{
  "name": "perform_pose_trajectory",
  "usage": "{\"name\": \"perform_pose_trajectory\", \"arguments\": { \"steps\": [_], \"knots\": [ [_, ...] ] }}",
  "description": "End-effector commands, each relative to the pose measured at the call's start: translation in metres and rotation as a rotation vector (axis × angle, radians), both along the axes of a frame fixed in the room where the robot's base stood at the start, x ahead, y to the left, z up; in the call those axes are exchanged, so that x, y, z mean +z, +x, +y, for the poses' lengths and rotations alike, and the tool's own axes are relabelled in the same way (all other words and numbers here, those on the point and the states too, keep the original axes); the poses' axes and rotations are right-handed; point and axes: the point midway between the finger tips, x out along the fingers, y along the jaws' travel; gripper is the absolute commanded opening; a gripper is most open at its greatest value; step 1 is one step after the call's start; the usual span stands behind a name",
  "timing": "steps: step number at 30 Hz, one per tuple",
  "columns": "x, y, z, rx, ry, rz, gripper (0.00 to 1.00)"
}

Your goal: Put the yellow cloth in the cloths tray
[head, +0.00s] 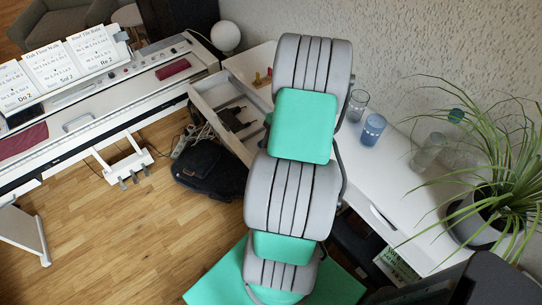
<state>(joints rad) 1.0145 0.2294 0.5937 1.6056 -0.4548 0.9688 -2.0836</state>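I see no yellow cloth that I can make out in the head view, and no tray that I can identify as the cloths tray. A small yellow and red item (262,78) lies on the white cabinet top, too small to name. Two dark red cloth-like pieces lie on the digital piano (95,110), one at its right end (172,69) and one at its left (22,140). My arm fills the middle of the view and hides part of the cabinet. My gripper is not in view.
The white cabinet (385,160) has an open drawer (212,97) holding dark items. Glasses (373,130), a bottle (428,152) and a potted plant (482,215) stand on top. A black bag (210,168) and cables lie on the floor. Wooden floor (130,240) is clear at lower left.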

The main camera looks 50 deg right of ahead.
Motion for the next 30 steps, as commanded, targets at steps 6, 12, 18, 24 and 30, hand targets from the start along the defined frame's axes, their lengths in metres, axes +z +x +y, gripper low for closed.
{"name": "perform_pose_trajectory", "arguments": {
  "steps": [6,12,18,24,30],
  "knots": [
    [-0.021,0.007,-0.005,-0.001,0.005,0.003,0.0],
    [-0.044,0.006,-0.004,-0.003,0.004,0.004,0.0],
    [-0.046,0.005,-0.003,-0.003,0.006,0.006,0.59],
    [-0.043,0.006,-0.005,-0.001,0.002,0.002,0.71],
    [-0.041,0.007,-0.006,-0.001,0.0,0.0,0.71]
  ]
}}
